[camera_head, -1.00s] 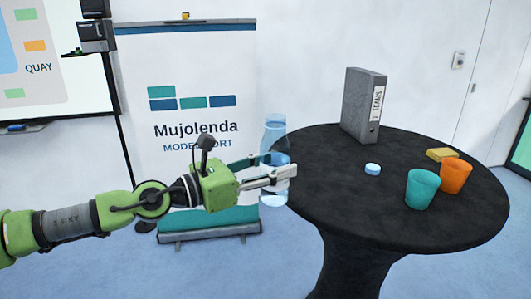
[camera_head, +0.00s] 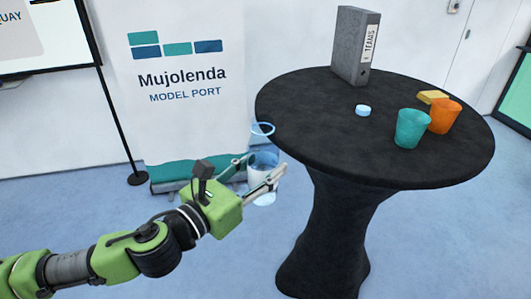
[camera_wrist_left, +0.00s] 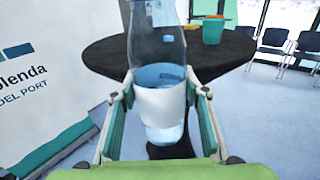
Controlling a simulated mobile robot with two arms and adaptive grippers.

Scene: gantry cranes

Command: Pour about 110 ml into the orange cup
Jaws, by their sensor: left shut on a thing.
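The orange cup (camera_head: 446,117) stands upright on the round black table (camera_head: 320,150), behind and to the right of a teal cup (camera_head: 411,129). My left gripper (camera_head: 268,177) is shut on a clear bluish bottle (camera_head: 262,160) with a white band, left of the table and apart from the cups. In the left wrist view the bottle (camera_wrist_left: 160,50) is upright between the fingers (camera_wrist_left: 160,98), with liquid showing around the band's top edge; its mouth is cut off there. The teal cup (camera_wrist_left: 213,31) shows behind. My right gripper is not in view.
A light blue cap (camera_head: 363,110), a grey binder (camera_head: 355,45) and a yellow block (camera_head: 432,97) are on the table. A banner (camera_head: 185,90) stands behind the bottle. The table's left and front top are clear. Several chairs (camera_wrist_left: 272,38) stand farther off.

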